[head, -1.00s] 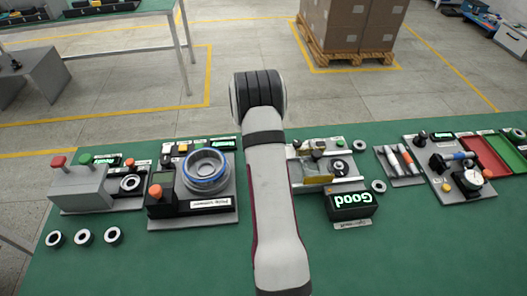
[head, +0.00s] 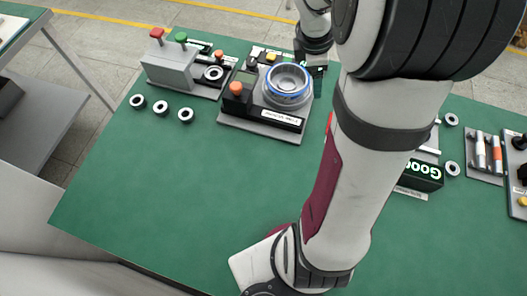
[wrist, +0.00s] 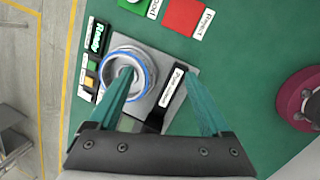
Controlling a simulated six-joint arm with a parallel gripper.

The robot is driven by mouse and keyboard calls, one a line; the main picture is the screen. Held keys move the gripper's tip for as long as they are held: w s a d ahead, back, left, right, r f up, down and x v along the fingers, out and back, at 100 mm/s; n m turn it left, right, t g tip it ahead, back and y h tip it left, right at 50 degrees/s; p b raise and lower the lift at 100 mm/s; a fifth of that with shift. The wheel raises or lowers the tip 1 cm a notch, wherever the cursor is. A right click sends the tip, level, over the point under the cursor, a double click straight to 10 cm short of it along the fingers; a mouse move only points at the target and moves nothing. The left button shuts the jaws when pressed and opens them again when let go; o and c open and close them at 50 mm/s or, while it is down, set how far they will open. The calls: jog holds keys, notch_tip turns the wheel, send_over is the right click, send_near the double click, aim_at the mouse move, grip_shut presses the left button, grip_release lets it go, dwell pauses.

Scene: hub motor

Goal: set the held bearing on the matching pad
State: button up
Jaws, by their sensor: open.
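My gripper (wrist: 160,72) is open in the wrist view, its two teal fingers apart with no bearing visible between them. The left finger overlaps the blue-ringed hub housing (wrist: 110,67) in the picture; I cannot tell whether they touch. A green pad (wrist: 150,9) marked "Good" is at the top edge, partly cut off, with a small grey shape on it that I cannot identify. A red pad (wrist: 187,17) marked "Reject" lies to its right and looks bare.
Three loose bearings (head: 160,108) lie at the left of the green table (head: 150,190). A grey press station (head: 175,68) stands behind them. The front left of the table is clear.

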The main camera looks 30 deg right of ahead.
jog(key=s+a+r+m+y, duration=0.2)
jog(key=s+a+m, duration=0.7)
jog(key=a, duration=0.3)
jog(key=s+a+r+m+g+y, duration=0.1)
jog(key=s+a+m+y, duration=0.1)
jog(key=s+a+m, duration=0.7)
jog(key=a, duration=0.3)
jog(key=shift+s+a+r+y, duration=0.15)
jog(key=shift+a+r+y, duration=0.1)
jog(key=shift+r+y, duration=0.15)
